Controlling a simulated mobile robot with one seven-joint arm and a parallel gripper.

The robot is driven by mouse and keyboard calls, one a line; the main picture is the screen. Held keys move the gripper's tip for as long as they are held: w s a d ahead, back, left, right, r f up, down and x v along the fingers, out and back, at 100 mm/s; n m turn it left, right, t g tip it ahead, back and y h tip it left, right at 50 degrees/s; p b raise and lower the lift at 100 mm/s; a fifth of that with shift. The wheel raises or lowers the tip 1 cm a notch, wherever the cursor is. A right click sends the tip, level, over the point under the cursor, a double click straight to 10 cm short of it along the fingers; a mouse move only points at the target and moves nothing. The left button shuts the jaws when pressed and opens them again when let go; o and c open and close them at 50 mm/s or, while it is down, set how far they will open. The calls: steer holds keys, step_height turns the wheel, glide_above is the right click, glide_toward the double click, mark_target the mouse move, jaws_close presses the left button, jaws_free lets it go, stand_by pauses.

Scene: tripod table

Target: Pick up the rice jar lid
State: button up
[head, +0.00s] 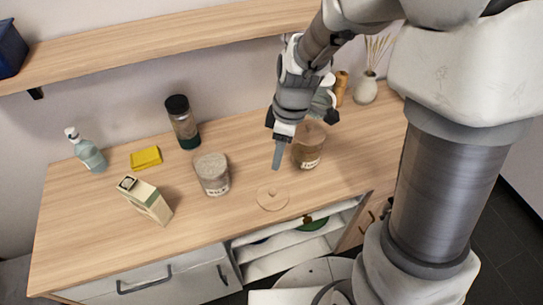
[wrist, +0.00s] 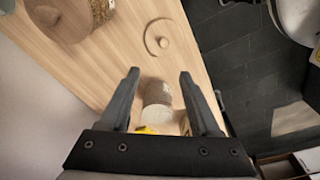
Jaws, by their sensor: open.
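A round, flat wooden lid (head: 272,197) with a small knob lies on the wooden counter near its front edge. It also shows in the wrist view (wrist: 153,47), beyond my fingertips. My gripper (head: 277,163) is open and empty, above the counter and behind the lid, pointing down.
On the counter (head: 95,235) are a carton (head: 146,200), a yellow sponge (head: 146,158), a soap bottle (head: 87,152) and a dark-capped jar (head: 183,122). A reed vase (head: 366,88) stands at the back right. A shelf (head: 150,48) runs above. Bare counter surrounds the lid.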

glide_above(272, 191)
steer(key=f, duration=1)
steer(key=shift+w+d+f, duration=0.25)
steer(key=shift+d, duration=0.05)
steer(key=shift+s+a+f+b, duration=0.1)
steer(key=shift+s+f+b, duration=0.1)
steer(key=shift+f, duration=1.15)
steer(key=shift+s+a+f+b, duration=0.1)
steer(key=shift+f+b, duration=0.1)
steer(key=shift+f, duration=1.1)
jaws_close()
